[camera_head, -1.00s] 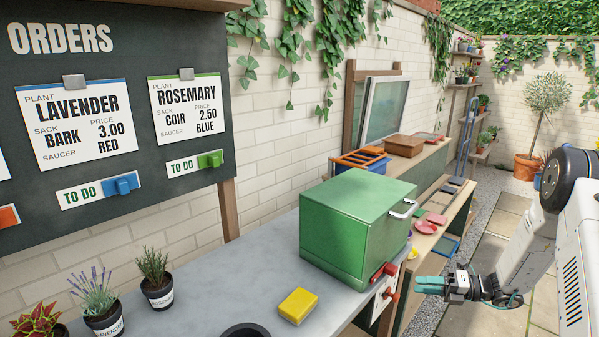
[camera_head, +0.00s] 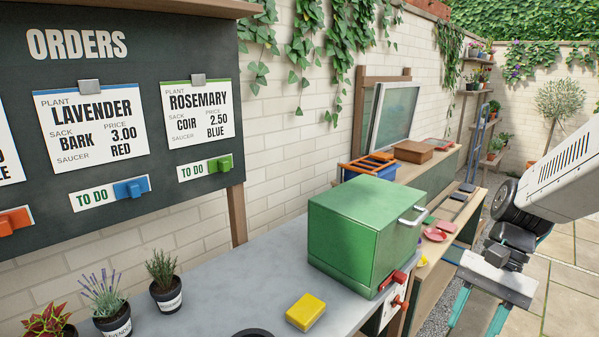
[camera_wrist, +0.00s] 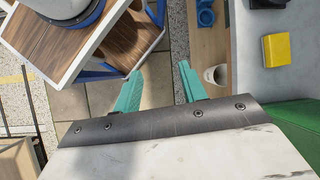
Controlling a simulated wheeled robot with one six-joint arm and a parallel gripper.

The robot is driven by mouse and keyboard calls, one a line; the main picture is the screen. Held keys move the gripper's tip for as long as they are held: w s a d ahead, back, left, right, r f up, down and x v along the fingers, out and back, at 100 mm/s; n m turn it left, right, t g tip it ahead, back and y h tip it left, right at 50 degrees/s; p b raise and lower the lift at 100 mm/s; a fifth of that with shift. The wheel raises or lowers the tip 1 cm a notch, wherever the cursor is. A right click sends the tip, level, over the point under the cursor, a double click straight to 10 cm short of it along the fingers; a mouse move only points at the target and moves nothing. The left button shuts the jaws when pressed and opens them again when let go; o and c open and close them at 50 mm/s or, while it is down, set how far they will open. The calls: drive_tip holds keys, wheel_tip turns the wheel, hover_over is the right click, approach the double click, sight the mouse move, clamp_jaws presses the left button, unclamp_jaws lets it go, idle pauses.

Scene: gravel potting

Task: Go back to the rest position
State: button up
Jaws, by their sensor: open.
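My gripper (camera_wrist: 162,88) shows in the wrist view with its two teal fingers spread apart. Nothing is between them; paving and a wooden shelf show below. In the head view my gripper (camera_head: 478,312) hangs at the right, clear of the bench and to the right of the green box (camera_head: 365,225). The green box stands shut on the grey bench (camera_head: 215,290), with a silver handle on its side.
A yellow block (camera_head: 305,312) lies on the bench, also seen in the wrist view (camera_wrist: 276,50). Potted lavender (camera_head: 108,305) and rosemary (camera_head: 163,280) stand at the left. The orders board (camera_head: 110,120) hangs behind. Paving at right is open.

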drive_tip(key=s+a+r+n+t+h, duration=0.2)
drive_tip(key=s+r+n+t+h, duration=0.2)
drive_tip(key=s+r+n, duration=0.3)
drive_tip(key=shift+s+a+r+t+h, duration=0.35)
drive_tip(key=shift+s+r+t, duration=0.5)
drive_tip(key=shift+s, duration=1.3)
drive_tip(key=shift+d+r, duration=0.1)
